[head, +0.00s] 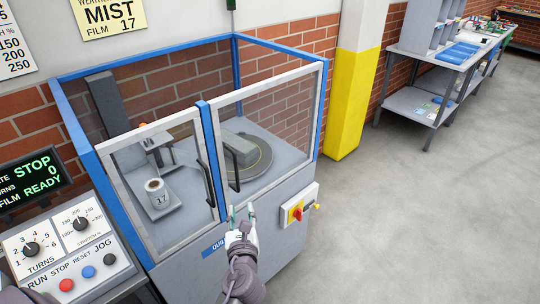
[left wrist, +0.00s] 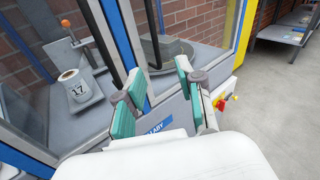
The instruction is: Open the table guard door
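The table guard is a blue-framed enclosure (head: 68,108) with two clear, pale-framed doors, the left door (head: 150,128) and the right door (head: 268,83). Both look closed against the blue middle post (head: 211,150). A black handle (head: 205,171) is on the left door and another black handle (head: 233,170) is on the right door. My left gripper (head: 241,215) is in front of the enclosure, below the right door's handle. In the left wrist view the left gripper (left wrist: 158,88) has its teal-padded fingers apart, with nothing visible between them. My right gripper is not in view.
Inside the guard are a round turntable (head: 262,165) and a white roll marked 17 (head: 157,192). A switch box with a red knob (head: 297,209) sits on the front right. A control panel (head: 70,240) stands at left. A yellow column (head: 350,110) is at right; open floor lies beyond.

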